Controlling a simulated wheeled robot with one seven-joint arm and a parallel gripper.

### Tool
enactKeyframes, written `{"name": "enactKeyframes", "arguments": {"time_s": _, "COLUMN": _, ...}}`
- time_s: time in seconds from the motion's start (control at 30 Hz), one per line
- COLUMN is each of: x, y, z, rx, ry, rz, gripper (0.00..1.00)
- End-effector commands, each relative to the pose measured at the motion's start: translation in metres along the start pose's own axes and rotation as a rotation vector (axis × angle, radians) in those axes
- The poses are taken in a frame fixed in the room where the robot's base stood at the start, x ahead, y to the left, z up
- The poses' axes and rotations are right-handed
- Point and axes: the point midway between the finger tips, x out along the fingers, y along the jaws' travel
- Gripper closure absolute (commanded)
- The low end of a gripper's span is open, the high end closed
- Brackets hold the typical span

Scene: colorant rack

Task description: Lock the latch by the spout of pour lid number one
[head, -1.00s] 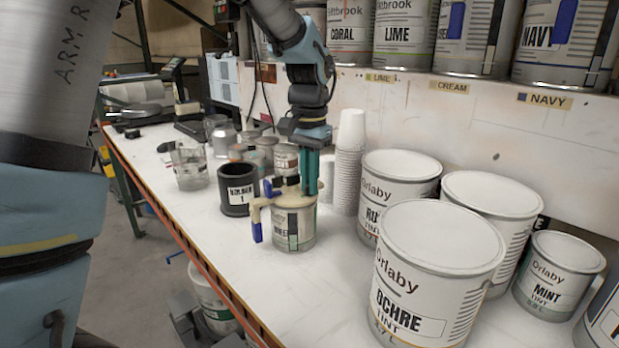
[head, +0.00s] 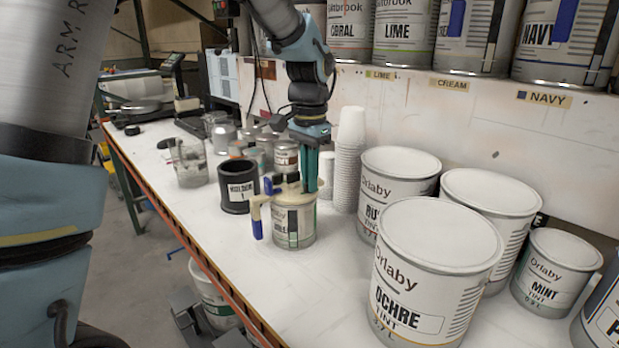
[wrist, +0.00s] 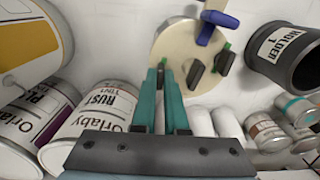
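A beige pour lid (head: 272,199) sits on a small can (head: 294,227) with a blue piece hanging at its left side. My gripper (head: 311,188) points down at the lid's right rim. In the wrist view its teal fingers (wrist: 162,72) are close together, their tips by the lid's edge.
A black holder marked 1 (head: 238,187) stands left of the can. White paper cups (head: 350,160) are stacked behind on the right. Large tint cans, including Ochre (head: 440,235) and Mint (head: 555,272), crowd the right. The bench front is clear below the can.

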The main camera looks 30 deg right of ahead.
Motion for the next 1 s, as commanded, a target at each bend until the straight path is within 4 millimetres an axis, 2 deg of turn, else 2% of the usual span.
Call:
{"name": "enactKeyframes", "arguments": {"time_s": 0.03, "x": 0.001, "y": 0.000, "z": 0.000, "rx": -0.001, "ry": -0.001, "rz": 0.000, "gripper": 0.84}}
{"name": "enactKeyframes", "arguments": {"time_s": 0.27, "x": 0.000, "y": 0.000, "z": 0.000, "rx": -0.001, "ry": -0.001, "rz": 0.000, "gripper": 0.59}}
{"name": "enactKeyframes", "arguments": {"time_s": 0.57, "x": -0.002, "y": 0.000, "z": 0.000, "rx": -0.001, "ry": 0.001, "rz": -0.001, "gripper": 0.59}}
{"name": "enactKeyframes", "arguments": {"time_s": 0.77, "x": -0.028, "y": -0.001, "z": -0.001, "rx": -0.001, "ry": 0.005, "rz": -0.003, "gripper": 0.59}}
{"name": "enactKeyframes", "arguments": {"time_s": 1.0, "x": -0.076, "y": -0.001, "z": -0.001, "rx": -0.002, "ry": 0.004, "rz": -0.002, "gripper": 0.59}}
